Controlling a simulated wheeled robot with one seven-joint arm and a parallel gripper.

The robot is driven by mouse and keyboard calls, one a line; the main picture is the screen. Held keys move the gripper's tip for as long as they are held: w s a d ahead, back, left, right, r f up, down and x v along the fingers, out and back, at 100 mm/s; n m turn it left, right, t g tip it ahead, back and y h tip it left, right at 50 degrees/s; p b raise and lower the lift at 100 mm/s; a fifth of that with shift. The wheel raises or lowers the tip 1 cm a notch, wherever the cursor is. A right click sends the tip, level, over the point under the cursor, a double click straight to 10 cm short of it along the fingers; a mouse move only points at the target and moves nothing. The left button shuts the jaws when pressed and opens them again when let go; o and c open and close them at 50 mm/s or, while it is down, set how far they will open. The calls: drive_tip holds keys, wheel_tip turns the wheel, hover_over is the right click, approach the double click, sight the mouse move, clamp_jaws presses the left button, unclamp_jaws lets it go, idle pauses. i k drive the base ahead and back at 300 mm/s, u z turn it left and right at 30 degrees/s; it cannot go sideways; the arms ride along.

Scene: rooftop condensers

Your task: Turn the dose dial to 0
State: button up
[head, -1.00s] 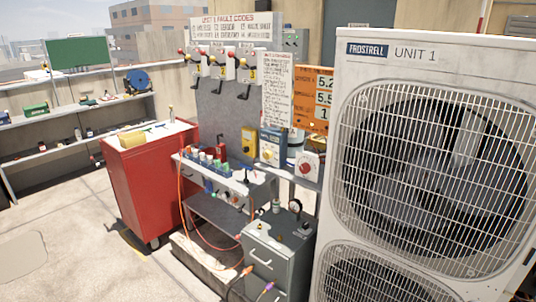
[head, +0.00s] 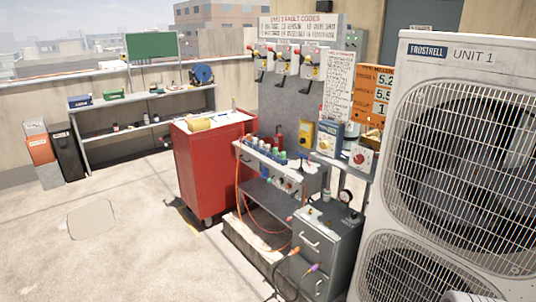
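No label that I can read says which dial is the dose dial. A white box with a round red dial (head: 360,158) stands at the right end of the bench, close to the condenser. A yellow box with a dark knob (head: 302,133) is further left. The dial settings are too small to read.
The condenser marked UNIT 1 (head: 450,150) fills the right side. A grey drawer cabinet (head: 318,250) with hoses stands before the bench, and a red cabinet (head: 212,170) to its left. Lever switches (head: 285,65) hang above. The floor (head: 130,245) at left is clear.

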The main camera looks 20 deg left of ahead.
sight(324, 144)
drive_tip(key=u, duration=1.35)
drive_tip(key=i, duration=2.5)
drive_tip(key=u, duration=0.3)
